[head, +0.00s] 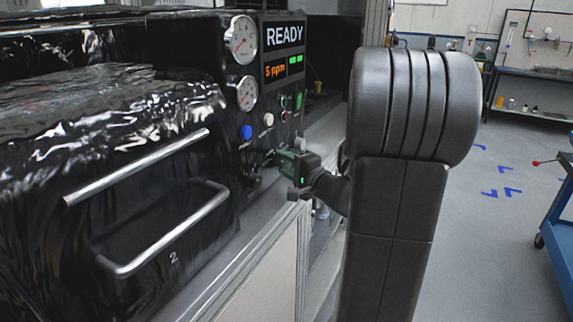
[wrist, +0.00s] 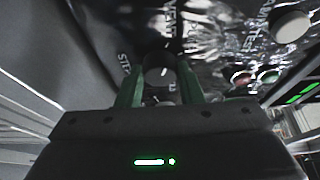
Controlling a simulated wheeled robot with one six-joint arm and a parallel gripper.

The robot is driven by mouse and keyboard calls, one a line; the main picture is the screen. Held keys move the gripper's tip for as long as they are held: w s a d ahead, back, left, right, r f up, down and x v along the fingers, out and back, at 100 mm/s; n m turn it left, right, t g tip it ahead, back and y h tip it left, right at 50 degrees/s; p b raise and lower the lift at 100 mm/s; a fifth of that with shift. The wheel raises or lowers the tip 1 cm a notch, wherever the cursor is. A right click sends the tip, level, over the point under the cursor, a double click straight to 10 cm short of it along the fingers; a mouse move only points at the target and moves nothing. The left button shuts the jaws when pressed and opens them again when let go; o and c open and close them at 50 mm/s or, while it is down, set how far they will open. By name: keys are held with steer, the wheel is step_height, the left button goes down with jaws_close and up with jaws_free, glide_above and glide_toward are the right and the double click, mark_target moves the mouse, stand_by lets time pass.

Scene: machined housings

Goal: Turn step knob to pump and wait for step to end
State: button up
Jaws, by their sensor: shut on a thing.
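The step knob (wrist: 158,60) is dark and round, with a short white pointer mark, in the upper middle of the wrist view. Part of a label beginning "STE" shows at its left. My gripper (wrist: 160,78) has its two green fingers on either side of the knob, shut on it. In the head view my gripper (head: 283,160) is at the lower right of the black control panel, and I cannot clearly make out the held knob there. The panel display (head: 284,36) reads "READY", with "5 ppm" in orange below it.
Two round gauges (head: 243,40) sit left of the display. A blue button (head: 246,132) and a white knob (head: 268,119) are above my gripper; the white knob (wrist: 291,26) is also in the wrist view. Metal handles (head: 140,165) stand out at left. A blue cart (head: 558,215) is at right.

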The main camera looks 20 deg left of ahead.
steer(key=m+p, duration=0.1)
steer(key=p, duration=0.1)
steer(key=m+g+h+p, duration=0.1)
steer(key=m+p, duration=0.1)
steer(key=shift+r+m, duration=0.3)
steer(key=shift+r, duration=0.1)
steer(key=shift+w+m+g+h+p, duration=0.1)
steer(key=shift+m+g+h+p, duration=0.35)
steer(key=shift+m+p, duration=0.6)
steer(key=shift+m+g+p, duration=0.35)
steer(key=shift+m+p, duration=0.3)
steer(key=shift+p, duration=0.5)
steer(key=shift+f, duration=0.1)
steer(key=o, duration=1)
steer(key=shift+c, duration=0.2)
steer(key=b+v, duration=0.2)
steer(key=v, duration=1.1)
steer(key=shift+d+r, duration=0.25)
steer(key=shift+d, duration=0.15)
